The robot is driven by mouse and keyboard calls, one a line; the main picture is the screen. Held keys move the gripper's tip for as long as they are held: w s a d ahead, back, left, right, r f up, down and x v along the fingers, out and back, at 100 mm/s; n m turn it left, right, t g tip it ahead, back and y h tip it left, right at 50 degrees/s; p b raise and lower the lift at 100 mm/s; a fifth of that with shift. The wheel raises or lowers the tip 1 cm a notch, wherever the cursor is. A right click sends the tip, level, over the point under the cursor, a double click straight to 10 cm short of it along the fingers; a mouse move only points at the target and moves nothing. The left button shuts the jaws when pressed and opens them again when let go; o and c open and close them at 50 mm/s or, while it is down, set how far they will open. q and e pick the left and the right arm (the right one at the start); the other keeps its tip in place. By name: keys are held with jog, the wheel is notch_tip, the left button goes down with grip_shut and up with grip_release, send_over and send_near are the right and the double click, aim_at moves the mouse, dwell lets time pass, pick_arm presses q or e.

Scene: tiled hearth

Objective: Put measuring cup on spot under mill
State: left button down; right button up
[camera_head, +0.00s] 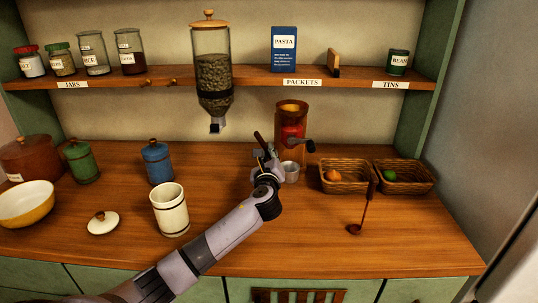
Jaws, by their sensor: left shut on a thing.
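The mill (289,119) is an amber and red body with a wooden funnel top and a dark side crank. It stands at the back middle of the wooden counter. The measuring cup (291,173) is a small grey metal cup, low in front of the mill's base. My left gripper (274,165) is beside the cup's left side and is shut on the cup. Its fingertips are partly hidden by its own wrist. I cannot tell whether the cup touches the counter. The spot under the mill is hidden. My right gripper is not in view.
Two wicker baskets (346,188) stand right of the mill. A dark scoop (353,229) with an upright handle is in front of them. A cream canister (170,210) and blue jar (157,161) stand left. A glass dispenser (212,75) hangs from the shelf.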

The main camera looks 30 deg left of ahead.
pick_arm(q)
jog(key=shift+f, duration=0.1)
jog(key=c, duration=1.7)
grip_release()
jog(key=shift+o, duration=0.2)
jog(key=v, duration=1.2)
